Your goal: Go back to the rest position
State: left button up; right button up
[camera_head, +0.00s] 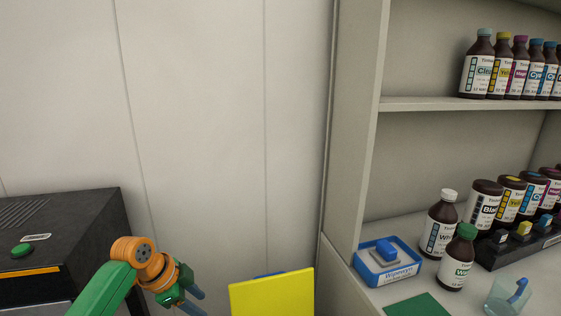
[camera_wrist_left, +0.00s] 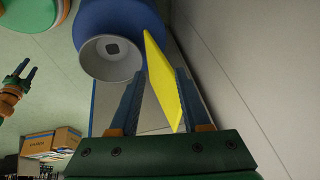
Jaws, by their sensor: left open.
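My left gripper (camera_head: 197,301) is at the bottom of the head view, left of a yellow panel (camera_head: 272,294), with a gap between them. In the left wrist view my left gripper (camera_wrist_left: 160,88) has its two blue fingers apart. The yellow panel (camera_wrist_left: 163,82) shows in line with the gap between the fingers, and I see no clear contact. A small green and orange gripper with dark fingers, seemingly my right one (camera_wrist_left: 27,70), shows at the left edge of the wrist view. It is too small to judge its jaws. It is outside the head view.
A dark machine with a green button (camera_head: 22,250) stands at left. At right, a shelf (camera_head: 440,103) holds several brown bottles (camera_head: 478,62), a blue tray (camera_head: 388,268) and a clear cup (camera_head: 507,295). A blue, grey-rimmed round object (camera_wrist_left: 108,52) and cardboard boxes (camera_wrist_left: 52,141) show in the wrist view.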

pick_arm(q)
jog(key=s+f+n+y+p, duration=0.1)
jog(key=s+f+n, duration=0.2)
jog(key=f, duration=0.5)
jog(key=s+a+f+n+y+p, duration=0.1)
jog(key=s+f+n, duration=0.15)
jog(key=f, duration=0.55)
jog(key=s+f+n+y+p, duration=0.15)
jog(key=s+f, duration=0.25)
jog(key=f, duration=0.4)
jog(key=s+f+n+g, duration=0.1)
jog(key=s+f, duration=0.4)
jog(key=s, duration=1.1)
jog(key=s+d+f+n+g+p, duration=0.1)
jog(key=s+f+n, duration=0.3)
jog(key=s, duration=1.2)
notch_tip(320, 180, down, 2)
jog(key=shift+d+f+p, duration=0.2)
jog(key=shift+p, duration=0.1)
pick_arm(e)
jog(key=r, duration=0.5)
jog(key=shift+w+d, duration=0.3)
jog(key=shift+d, duration=0.1)
